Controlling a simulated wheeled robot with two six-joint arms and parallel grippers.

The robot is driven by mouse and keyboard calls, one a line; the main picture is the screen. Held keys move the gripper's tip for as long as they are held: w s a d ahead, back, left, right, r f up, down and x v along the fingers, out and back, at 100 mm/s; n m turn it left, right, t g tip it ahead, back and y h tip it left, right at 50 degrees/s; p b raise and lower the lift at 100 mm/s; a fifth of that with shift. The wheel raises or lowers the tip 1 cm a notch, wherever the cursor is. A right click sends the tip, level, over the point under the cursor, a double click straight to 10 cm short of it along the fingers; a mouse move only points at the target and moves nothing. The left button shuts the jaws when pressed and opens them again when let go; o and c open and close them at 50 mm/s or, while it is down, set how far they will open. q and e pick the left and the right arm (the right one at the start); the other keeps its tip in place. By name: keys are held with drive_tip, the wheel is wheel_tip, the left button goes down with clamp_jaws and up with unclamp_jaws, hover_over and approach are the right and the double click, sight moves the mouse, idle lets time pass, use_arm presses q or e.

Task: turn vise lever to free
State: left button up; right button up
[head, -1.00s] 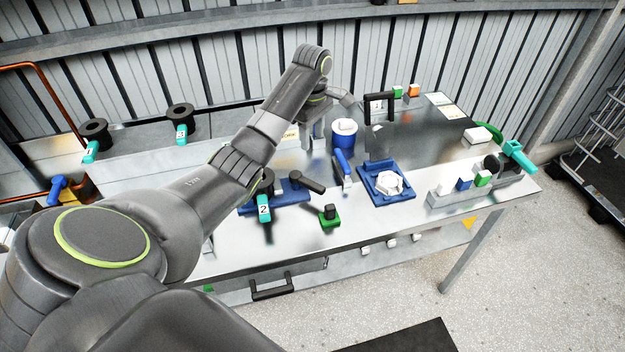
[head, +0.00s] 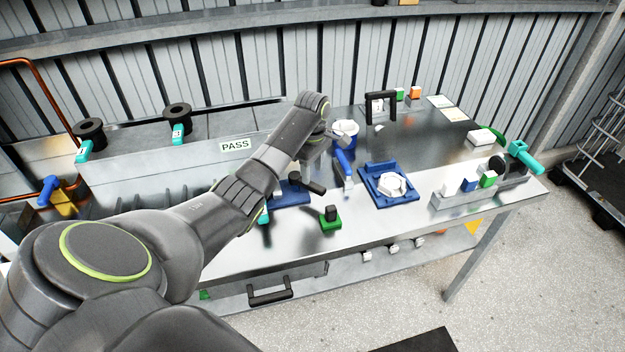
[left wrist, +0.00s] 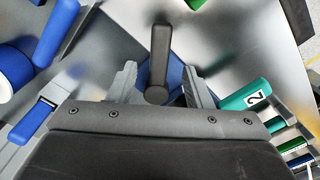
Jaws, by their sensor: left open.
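The vise lever is a black bar (head: 308,183) on a blue vise base (head: 290,197) near the middle of the bench. My arm hides part of the vise in the head view. My left gripper (head: 312,150) is above and behind it there. In the left wrist view, the black lever (left wrist: 160,50) points away from its round pivot end, over the blue base (left wrist: 178,76). The open jaws of my left gripper (left wrist: 161,80) lie on either side of the lever's pivot end in the picture. I see no contact. My right gripper is not in view.
A teal handle marked 2 (left wrist: 247,97) is close to the right jaw in the wrist view. A blue-handled tool (head: 344,168), a white-topped blue cup (head: 345,133), a green block with a black knob (head: 330,218) and a blue fixture (head: 370,178) stand nearby.

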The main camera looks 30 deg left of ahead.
sight(312, 184)
use_arm(q)
drive_tip(key=shift+f, duration=2.35)
clamp_jaws()
